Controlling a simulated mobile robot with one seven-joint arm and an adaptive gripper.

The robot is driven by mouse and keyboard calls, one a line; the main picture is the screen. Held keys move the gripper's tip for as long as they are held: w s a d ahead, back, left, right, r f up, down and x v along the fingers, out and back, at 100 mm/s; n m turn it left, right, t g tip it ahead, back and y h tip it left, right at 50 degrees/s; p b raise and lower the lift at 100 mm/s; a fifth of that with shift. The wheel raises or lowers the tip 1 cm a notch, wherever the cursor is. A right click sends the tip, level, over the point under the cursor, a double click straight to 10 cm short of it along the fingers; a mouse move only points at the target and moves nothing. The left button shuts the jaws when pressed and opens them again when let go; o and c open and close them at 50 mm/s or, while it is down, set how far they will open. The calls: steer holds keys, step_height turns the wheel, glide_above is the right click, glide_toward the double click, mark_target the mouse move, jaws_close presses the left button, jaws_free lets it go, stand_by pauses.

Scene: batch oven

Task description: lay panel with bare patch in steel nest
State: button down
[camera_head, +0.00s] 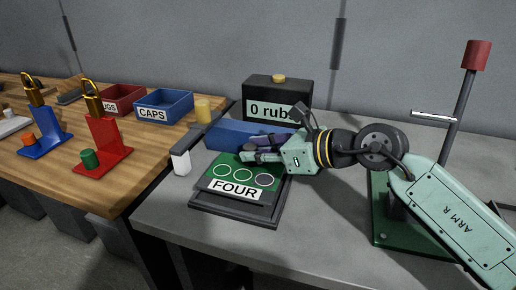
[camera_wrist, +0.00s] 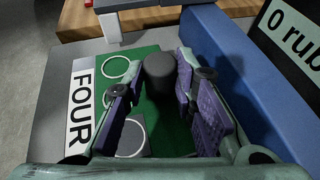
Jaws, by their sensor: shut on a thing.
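A green panel (camera_head: 232,164) with white rings and a FOUR label lies in a dark tray-like frame (camera_head: 238,217) on the grey bench. It also shows below my fingers in the wrist view (camera_wrist: 145,55). A grey square patch (camera_wrist: 136,148) shows at one ring, the right-hand one in the head view. My gripper (camera_head: 247,155) is low over the panel's far right side. In the wrist view my gripper (camera_wrist: 160,70) is shut on an upright dark grey cylinder (camera_wrist: 160,74). I cannot tell whether the cylinder is fixed to the panel. I cannot make out a separate steel nest.
A blue block (camera_head: 228,134) stands close behind the panel, before a black box (camera_head: 277,98) reading "0 rub". A white-ended bar (camera_head: 181,162) is left of the panel. Red and blue lock stands (camera_head: 102,140) and bins (camera_head: 163,106) occupy the wooden table. The front bench is clear.

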mark_target(258, 166)
steer(key=shift+w+f+b, duration=0.1)
steer(key=shift+f+b, duration=0.1)
steer(key=shift+b, duration=0.55)
step_height(258, 166, down, 2)
steer(key=b, duration=0.3)
steer(key=shift+f+b, duration=0.3)
steer(key=shift+b, duration=0.25)
steer(key=c, duration=1.2)
jaws_free()
steer(key=v, duration=1.2)
steer(key=shift+f, duration=0.1)
